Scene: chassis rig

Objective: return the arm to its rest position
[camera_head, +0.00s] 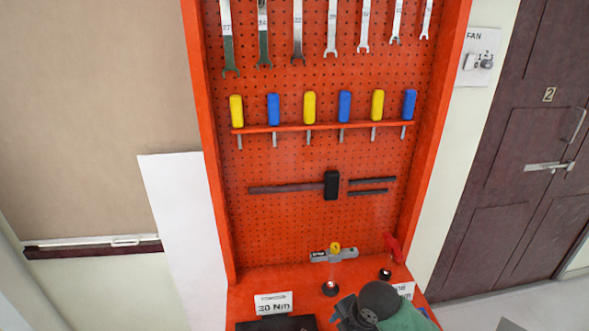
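Neither of my arms nor my grippers shows in the head view. An orange pegboard rack (290,225) fills the middle of the view. A green and black power tool (378,303) sits at the rack's front right, cut off by the lower picture edge. To its left a dark holder (275,324) lies behind the lower edge, in front of a "30 Nm" label (273,303); I see no tool on the visible part of it.
Wrenches (298,30) hang at the top, above yellow and blue screwdrivers (309,107) on a rail. A grey level-like tool (334,254) and a red-handled tool (393,248) stand at the base. A dark door (518,160) is at right.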

